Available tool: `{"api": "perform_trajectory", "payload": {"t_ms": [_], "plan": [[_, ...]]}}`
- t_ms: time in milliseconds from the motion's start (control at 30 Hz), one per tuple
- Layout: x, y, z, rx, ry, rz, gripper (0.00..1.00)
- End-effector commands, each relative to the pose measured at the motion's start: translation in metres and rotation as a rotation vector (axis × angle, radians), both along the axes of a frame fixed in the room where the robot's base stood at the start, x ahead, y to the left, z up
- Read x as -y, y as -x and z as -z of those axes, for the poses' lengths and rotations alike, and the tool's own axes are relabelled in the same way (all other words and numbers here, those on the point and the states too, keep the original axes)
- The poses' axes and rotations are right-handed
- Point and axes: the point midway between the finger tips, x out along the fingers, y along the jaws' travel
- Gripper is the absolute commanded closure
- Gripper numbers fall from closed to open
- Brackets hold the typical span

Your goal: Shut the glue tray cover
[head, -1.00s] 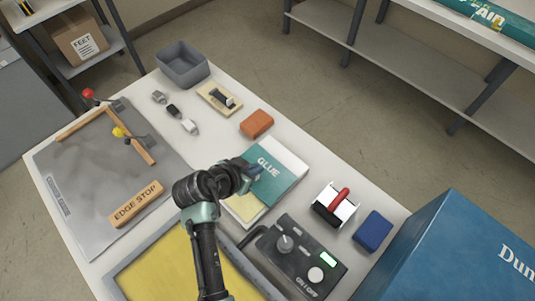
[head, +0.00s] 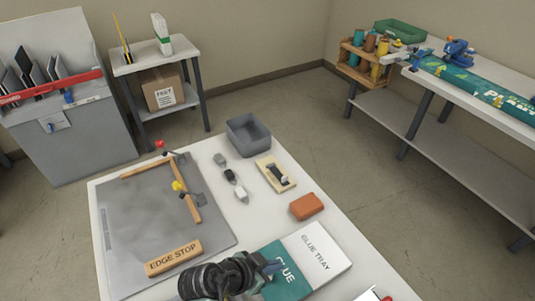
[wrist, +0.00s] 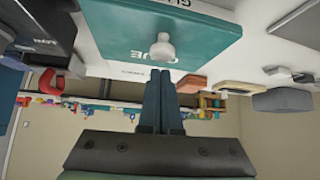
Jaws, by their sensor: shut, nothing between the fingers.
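The glue tray (head: 318,254) lies on the near part of the white table in the head view, with a white panel lettered "GLUE TRAY". Its flat teal cover (head: 287,286), lettered "GLUE", lies to the left of that panel, partly hidden by my arm. The wrist view shows the teal cover (wrist: 215,35) with a pale round knob (wrist: 162,47) on it. My gripper (head: 272,268) is over the cover's left part. In the wrist view my gripper (wrist: 163,73) is shut and empty, its tips close to the knob; contact cannot be told.
An orange block (head: 306,207), a grey bin (head: 248,139) and a wooden block with a dark handle (head: 275,175) stand beyond the tray. The edge stop (head: 173,258) lies on a grey board (head: 160,225) at left. A dark control box (wrist: 38,35) shows in the wrist view.

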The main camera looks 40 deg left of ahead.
Motion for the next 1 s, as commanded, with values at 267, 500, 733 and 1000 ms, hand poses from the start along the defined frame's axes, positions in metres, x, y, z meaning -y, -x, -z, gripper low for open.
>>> {"api": "perform_trajectory", "payload": {"t_ms": [267, 500, 733, 1000], "plan": [[0.003, 0.007, -0.032, 0.005, -0.003, -0.003, 1.0], [-0.002, 0.036, -0.064, 0.007, -0.002, -0.002, 1.0], [-0.004, 0.048, -0.078, 0.005, 0.0, 0.0, 1.0], [-0.004, 0.048, -0.08, 0.006, -0.002, 0.002, 1.0]]}}
